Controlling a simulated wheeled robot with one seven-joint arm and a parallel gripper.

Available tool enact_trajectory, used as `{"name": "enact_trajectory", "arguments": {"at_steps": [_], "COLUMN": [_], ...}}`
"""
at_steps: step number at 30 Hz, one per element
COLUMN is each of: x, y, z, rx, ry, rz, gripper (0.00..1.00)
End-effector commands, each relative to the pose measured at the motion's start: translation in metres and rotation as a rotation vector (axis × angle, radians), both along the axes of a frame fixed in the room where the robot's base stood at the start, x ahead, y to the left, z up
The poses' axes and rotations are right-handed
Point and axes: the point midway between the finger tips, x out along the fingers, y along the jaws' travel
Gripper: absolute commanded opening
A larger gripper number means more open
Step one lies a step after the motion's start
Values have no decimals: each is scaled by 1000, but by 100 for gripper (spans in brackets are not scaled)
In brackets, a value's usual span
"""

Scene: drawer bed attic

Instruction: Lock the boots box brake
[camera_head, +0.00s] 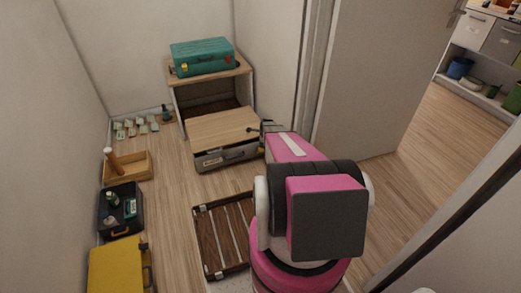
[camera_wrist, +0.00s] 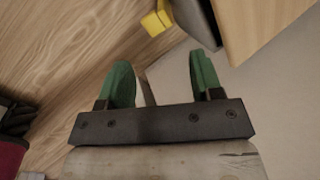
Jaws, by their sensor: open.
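The likely boots box is a low grey box (camera_head: 225,158) with a pale wooden top, a front handle and a small label. I cannot read the label. A yellow block (camera_wrist: 157,18) sits low beside a dark grey side and a wooden edge (camera_wrist: 262,28) in the wrist view; it may be the brake, but I cannot tell whether it is locked. My gripper (camera_wrist: 162,80) is open and empty, its two green fingers apart, short of the yellow block. In the head view my arm reaches to the box's right side and partly hides that corner.
A wooden cabinet (camera_head: 178,98) with a teal suitcase (camera_head: 203,57) stands behind the box. An open slatted case (camera_head: 222,236) lies in front. A wooden tray (camera_head: 128,167), a black case (camera_head: 121,211) and a yellow case (camera_head: 117,268) line the left. A door panel (camera_head: 370,80) stands right.

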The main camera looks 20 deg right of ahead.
Motion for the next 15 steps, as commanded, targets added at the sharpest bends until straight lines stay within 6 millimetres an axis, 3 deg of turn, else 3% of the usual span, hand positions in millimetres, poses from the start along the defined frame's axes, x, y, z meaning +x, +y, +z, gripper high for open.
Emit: {"name": "enact_trajectory", "arguments": {"at_steps": [9, 15], "x": [-8, -11], "y": [0, 0], "z": [1, 1], "rx": [243, 370], "ry": [-15, -19], "rz": [-641, -958], "gripper": [60, 60]}}
